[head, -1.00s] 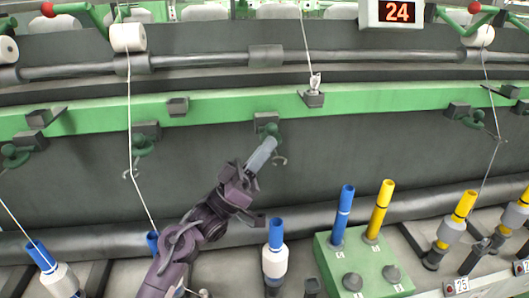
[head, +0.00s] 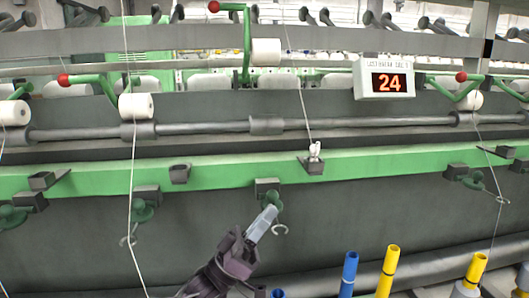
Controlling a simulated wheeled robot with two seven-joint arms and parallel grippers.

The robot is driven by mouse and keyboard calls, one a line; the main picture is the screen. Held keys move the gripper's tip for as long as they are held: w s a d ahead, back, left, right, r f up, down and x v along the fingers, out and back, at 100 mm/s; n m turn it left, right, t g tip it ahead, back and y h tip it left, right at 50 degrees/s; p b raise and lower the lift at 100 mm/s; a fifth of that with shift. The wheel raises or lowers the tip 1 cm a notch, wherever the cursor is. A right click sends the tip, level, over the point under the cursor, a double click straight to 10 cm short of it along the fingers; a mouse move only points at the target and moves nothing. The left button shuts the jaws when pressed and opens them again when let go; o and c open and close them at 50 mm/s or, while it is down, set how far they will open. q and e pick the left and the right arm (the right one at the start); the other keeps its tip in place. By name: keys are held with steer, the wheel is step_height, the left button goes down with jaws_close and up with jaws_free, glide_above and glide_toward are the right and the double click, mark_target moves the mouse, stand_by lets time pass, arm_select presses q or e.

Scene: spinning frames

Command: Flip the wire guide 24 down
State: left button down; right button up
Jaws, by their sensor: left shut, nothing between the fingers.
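The display (head: 388,80) reads 24 and hangs at the upper right. A green wire guide (head: 272,201) with a pale curved hook hangs below a dark block on the green rail, in the middle of the head view; no number shows on it. My left gripper (head: 268,213) is shut and empty, reaching up from below. Its fingertips are at the lower front of this guide and overlap it in the picture; I cannot tell whether they touch. The gripper hides part of the guide. My right gripper is not in view.
The green rail (head: 225,172) runs across the frame. Another wire guide (head: 141,211) hangs to the left, with a white thread in front. A thread ends at a small white piece (head: 315,151) on the rail. Blue (head: 348,274) and yellow (head: 388,272) tubes stand below right.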

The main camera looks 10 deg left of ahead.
arm_select(q)
step_height(320, 180, up, 20)
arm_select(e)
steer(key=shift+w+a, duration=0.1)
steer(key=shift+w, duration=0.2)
